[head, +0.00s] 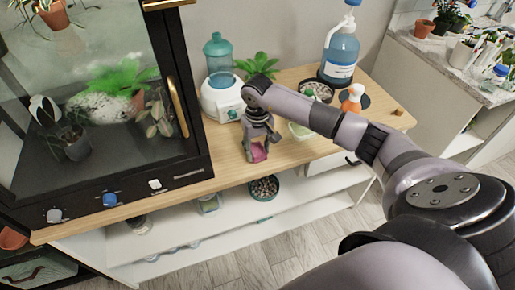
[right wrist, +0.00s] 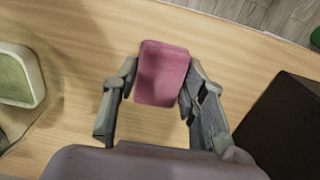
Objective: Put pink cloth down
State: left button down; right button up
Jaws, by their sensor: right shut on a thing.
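The pink cloth (right wrist: 162,73) is a small folded rectangle between the two fingers of my right gripper (right wrist: 160,85) in the right wrist view. The fingers press on its left and right sides. In the head view the cloth (head: 258,153) shows under my right gripper (head: 259,148), low over the wooden tabletop (head: 230,161) near its front edge. I cannot tell whether the cloth touches the wood. My left gripper is in neither view.
A black-framed glass cabinet (head: 193,163) stands on the left. A humidifier (head: 222,100), a green plant (head: 257,65), a blue pump bottle (head: 340,55) and an orange spray bottle (head: 352,98) stand behind. A pale green dish (head: 300,131) is close on the right.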

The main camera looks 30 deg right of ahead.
jog(key=shift+f, duration=0.35)
jog(key=shift+f, duration=0.2)
jog(key=o, duration=1)
jog(key=shift+r, duration=0.1)
